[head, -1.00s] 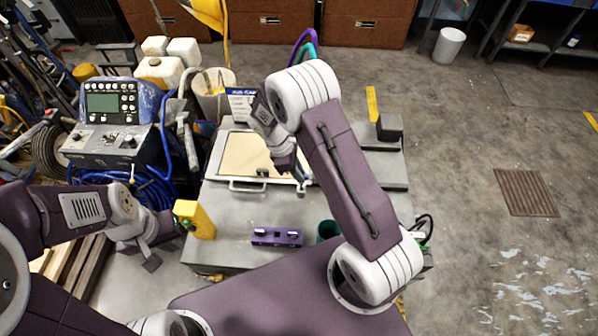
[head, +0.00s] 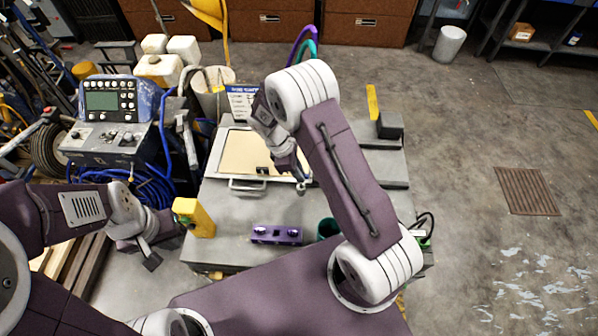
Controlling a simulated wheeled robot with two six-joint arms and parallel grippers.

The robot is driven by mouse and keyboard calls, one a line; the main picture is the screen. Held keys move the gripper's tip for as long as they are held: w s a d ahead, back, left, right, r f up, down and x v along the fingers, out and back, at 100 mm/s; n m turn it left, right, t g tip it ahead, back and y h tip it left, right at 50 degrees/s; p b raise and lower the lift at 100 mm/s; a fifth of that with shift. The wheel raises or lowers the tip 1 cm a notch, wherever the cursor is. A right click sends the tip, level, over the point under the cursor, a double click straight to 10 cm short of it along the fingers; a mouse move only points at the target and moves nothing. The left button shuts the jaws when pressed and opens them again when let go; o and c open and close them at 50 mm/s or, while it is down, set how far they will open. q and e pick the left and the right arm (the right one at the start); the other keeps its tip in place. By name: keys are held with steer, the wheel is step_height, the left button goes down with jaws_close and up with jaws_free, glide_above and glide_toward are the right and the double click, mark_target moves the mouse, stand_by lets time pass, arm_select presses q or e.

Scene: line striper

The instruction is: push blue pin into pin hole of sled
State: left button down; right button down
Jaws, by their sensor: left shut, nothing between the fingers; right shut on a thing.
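My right gripper (head: 299,183) is shut over the right front corner of a framed tan board (head: 247,155) on the grey table. What it holds is too small and too covered to make out. I cannot pick out a blue pin for certain. A small dark piece (head: 262,170) sits at the board's front edge, left of the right gripper; I cannot tell whether it is the sled, and no pin hole is clear. My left gripper (head: 151,262) is shut and empty, low beyond the table's left edge.
A yellow block (head: 194,218) is at the left edge, a dark green cup (head: 327,229) beside my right arm. A dark box (head: 390,126) stands at back right. The front middle is mostly clear.

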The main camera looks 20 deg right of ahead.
steer(key=shift+f+b, duration=0.85)
steer(key=shift+f, duration=0.85)
stand_by(0.5)
steer(key=c, duration=1)
jaws_free()
steer(key=shift+r, duration=0.1)
steer(key=p+v, duration=0.6)
steer(key=v, duration=0.1)
